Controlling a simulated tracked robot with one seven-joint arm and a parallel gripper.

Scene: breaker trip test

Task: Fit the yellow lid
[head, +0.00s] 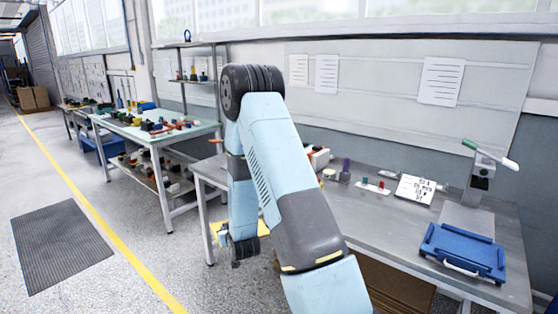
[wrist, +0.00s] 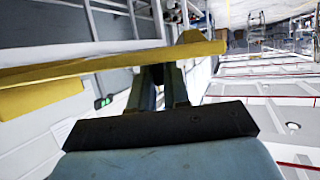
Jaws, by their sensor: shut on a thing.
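The yellow lid (wrist: 120,62) is a flat yellow plate that crosses the wrist view, with a lower yellow part at its left end. My gripper (wrist: 165,75) is shut on its edge. In the head view, part of the yellow lid (head: 263,228) shows beside and behind the lower end of my arm, left of the bench's front edge. My fingertips are hidden there. I cannot make out the place where the lid fits.
A grey workbench (head: 385,222) runs to the right, with a blue case (head: 463,252), a lever press (head: 487,160), a written card (head: 415,190) and small parts. A second table (head: 150,130) with coloured parts stands left. The floor between the yellow line and bench is clear.

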